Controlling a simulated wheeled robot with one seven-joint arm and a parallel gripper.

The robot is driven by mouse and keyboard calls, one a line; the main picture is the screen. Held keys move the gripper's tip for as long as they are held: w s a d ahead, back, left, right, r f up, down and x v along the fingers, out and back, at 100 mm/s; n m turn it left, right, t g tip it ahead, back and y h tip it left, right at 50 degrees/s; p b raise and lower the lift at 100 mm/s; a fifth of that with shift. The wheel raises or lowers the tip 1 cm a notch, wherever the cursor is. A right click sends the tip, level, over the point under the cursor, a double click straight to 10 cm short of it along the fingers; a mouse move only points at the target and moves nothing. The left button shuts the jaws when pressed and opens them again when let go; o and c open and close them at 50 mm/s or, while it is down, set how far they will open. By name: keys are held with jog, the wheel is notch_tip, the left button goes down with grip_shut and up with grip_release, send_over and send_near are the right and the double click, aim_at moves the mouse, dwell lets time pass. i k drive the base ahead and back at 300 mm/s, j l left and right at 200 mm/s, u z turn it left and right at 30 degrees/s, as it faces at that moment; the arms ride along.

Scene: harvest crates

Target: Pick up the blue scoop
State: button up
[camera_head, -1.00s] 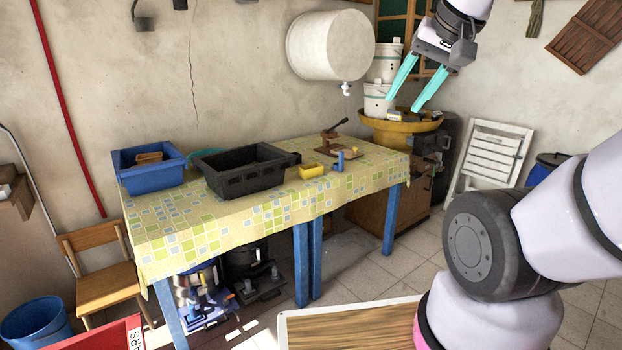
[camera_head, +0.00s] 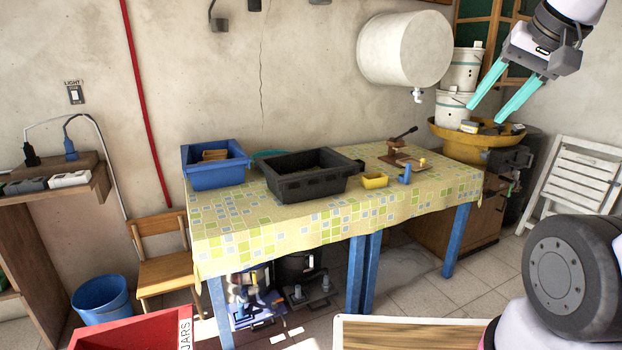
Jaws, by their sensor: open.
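A small blue object (camera_head: 405,173) stands near the right part of the table (camera_head: 290,225), right of a small yellow container (camera_head: 374,181). It may be the blue scoop, but it is too small to tell its shape. My gripper (camera_head: 484,113) is at the upper right, with its two turquoise fingers spread apart and nothing between them. It appears above and to the right of the blue object, in front of the white buckets in the picture. It is well apart from the tabletop.
A blue crate (camera_head: 215,178) and a black crate (camera_head: 307,190) stand on the table. A brown device with a black lever (camera_head: 399,147) is behind the blue object. A yellow basin (camera_head: 466,146) is beyond the table's right end. A red crate (camera_head: 140,335) is at lower left.

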aim_at(404, 179)
jog(key=i+l+z, duration=0.1)
jog(key=i, duration=1)
jog(key=i+l+z, duration=0.1)
jog(key=i, duration=0.95)
